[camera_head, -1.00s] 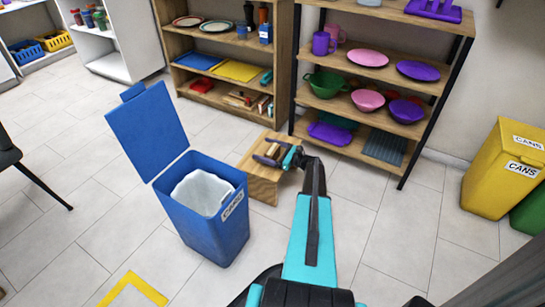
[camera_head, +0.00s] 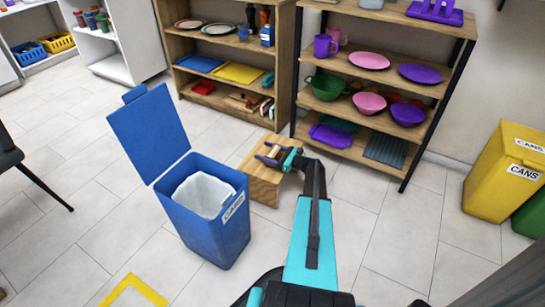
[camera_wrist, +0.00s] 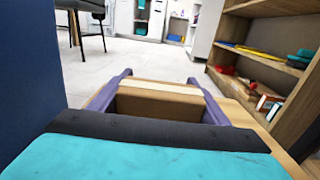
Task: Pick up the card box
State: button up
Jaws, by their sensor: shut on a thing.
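The card box (camera_wrist: 158,106) is a brown block with a pale band along its top. In the wrist view it sits between the two purple fingers of my gripper (camera_wrist: 159,77), which are shut on it from both sides. In the head view my gripper (camera_head: 272,157) is over the top of a small wooden stand (camera_head: 262,187), and the box is mostly hidden by the fingers. I cannot tell whether the box still touches the stand.
A blue bin (camera_head: 212,235) with its lid up and a white liner stands just left of the stand. Shelves (camera_head: 347,153) with bowls and plates stand behind. A yellow bin (camera_head: 503,172) is at the right. Open tiled floor lies left and right.

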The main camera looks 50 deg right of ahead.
jog(key=shift+r, duration=0.1)
jog(key=shift+r+p, duration=0.45)
jog(key=shift+r, duration=0.3)
notch_tip(320, 180, up, 2)
jog(key=shift+r+p, duration=0.15)
jog(key=shift+p, duration=0.4)
jog(key=s+r+p, duration=0.1)
jog(key=s+p, duration=0.2)
jog(key=s, duration=1.3)
jog(key=shift+p, duration=0.35)
jog(key=shift+r, duration=0.1)
